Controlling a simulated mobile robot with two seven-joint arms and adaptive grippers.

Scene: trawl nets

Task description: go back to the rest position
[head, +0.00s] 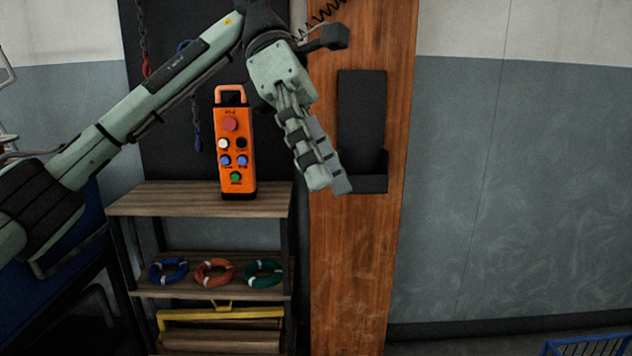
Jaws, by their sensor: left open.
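My left arm comes in from the left and reaches up across the view. My left gripper (328,180) hangs downward in front of the wooden post, with its fingers seen nearly side-on. It is open, and I see nothing between its fingers. An orange control pendant (235,150) with coloured buttons stands upright on the top board of the shelf, left of the gripper and apart from it in the picture. A black holder (362,115) on the post is empty, just right of the gripper. My right gripper is not in view.
The shelf (150,200) carries blue (168,270), orange (214,271) and green (263,273) rope coils on its middle board. A wooden post (352,290) stands beside it. A blue crate (585,345) shows at the lower right. The grey wall at right is bare.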

